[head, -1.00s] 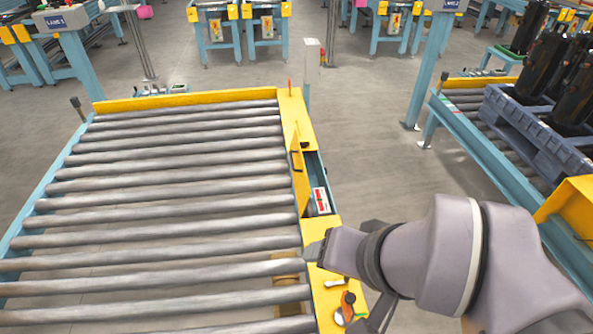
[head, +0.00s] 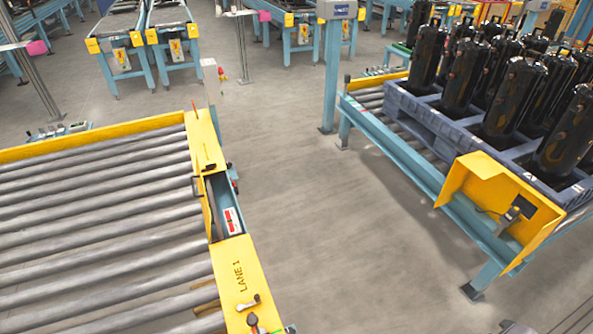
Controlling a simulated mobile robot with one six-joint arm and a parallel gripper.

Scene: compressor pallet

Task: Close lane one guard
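The lane one conveyor fills the left, and its yellow side cover (head: 236,268) is marked "LANE 1". A gap in this cover bares a blue channel with a red and white label (head: 232,220). The lane one guard (head: 209,207) seems to be the thin panel on the roller side of the gap; it is seen nearly edge-on and does not cover the channel.
A second conveyor (head: 395,150) on the right carries a grey-blue pallet (head: 437,133) with black cylinders. Its yellow guard housing (head: 487,170) stands open, showing a device inside. Bare floor (head: 310,230) lies between the lanes. A blue post (head: 331,85) stands at the back.

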